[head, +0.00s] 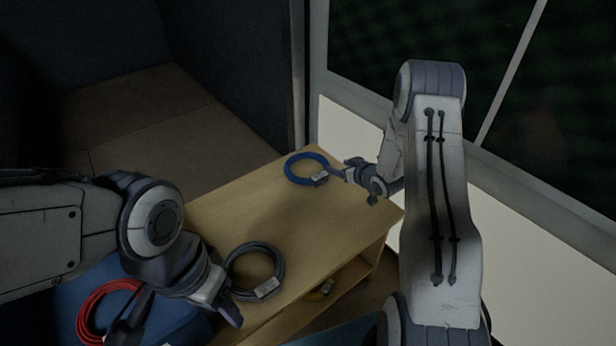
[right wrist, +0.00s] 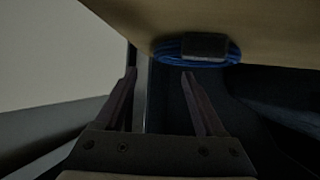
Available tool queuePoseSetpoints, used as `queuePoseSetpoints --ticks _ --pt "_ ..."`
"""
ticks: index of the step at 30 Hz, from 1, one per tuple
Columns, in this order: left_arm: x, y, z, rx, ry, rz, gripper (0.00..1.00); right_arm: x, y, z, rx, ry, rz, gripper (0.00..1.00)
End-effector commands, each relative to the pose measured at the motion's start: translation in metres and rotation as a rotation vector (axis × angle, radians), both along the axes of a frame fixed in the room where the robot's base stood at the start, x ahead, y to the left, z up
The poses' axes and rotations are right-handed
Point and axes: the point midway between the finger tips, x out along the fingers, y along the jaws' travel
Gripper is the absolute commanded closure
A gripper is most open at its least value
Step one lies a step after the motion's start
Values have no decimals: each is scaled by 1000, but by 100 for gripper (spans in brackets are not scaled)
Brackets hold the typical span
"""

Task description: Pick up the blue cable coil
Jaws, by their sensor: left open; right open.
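The blue cable coil (head: 303,169) lies flat near the far corner of the wooden table, with a grey tag (head: 319,179) on its near right side. In the right wrist view the blue coil (right wrist: 197,49) shows edge-on at the table edge, its dark tag facing me. My right gripper (head: 340,173) is beside the coil on its right, close to the tag; its fingers (right wrist: 158,75) are open with nothing between them. I cannot tell whether a finger touches the coil. My left gripper (head: 232,318) is over the table's near left edge, by the black coil, and holds nothing visible.
A black cable coil (head: 279,267) with a grey tag lies on the wooden table (head: 320,228). A red cable coil (head: 84,309) lies on a blue surface (head: 65,303) at lower left. The middle of the tabletop is clear. A window wall stands at right.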

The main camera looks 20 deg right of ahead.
Motion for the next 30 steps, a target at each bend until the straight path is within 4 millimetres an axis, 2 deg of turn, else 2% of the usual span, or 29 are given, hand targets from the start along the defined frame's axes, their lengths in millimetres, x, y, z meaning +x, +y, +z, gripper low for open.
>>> queuePoseSetpoints --ticks 4,12,21,30 --pt "0 0 -9 0 0 0 50 22 4 -14 -1 -1 3 29" --pt "0 0 -15 0 0 0 50 42 8 -24 0 1 2 29" --pt "0 0 -29 0 0 0 50 78 14 -44 -1 1 1 29" --pt "0 0 -29 0 0 0 50 82 14 -44 1 2 0 29"
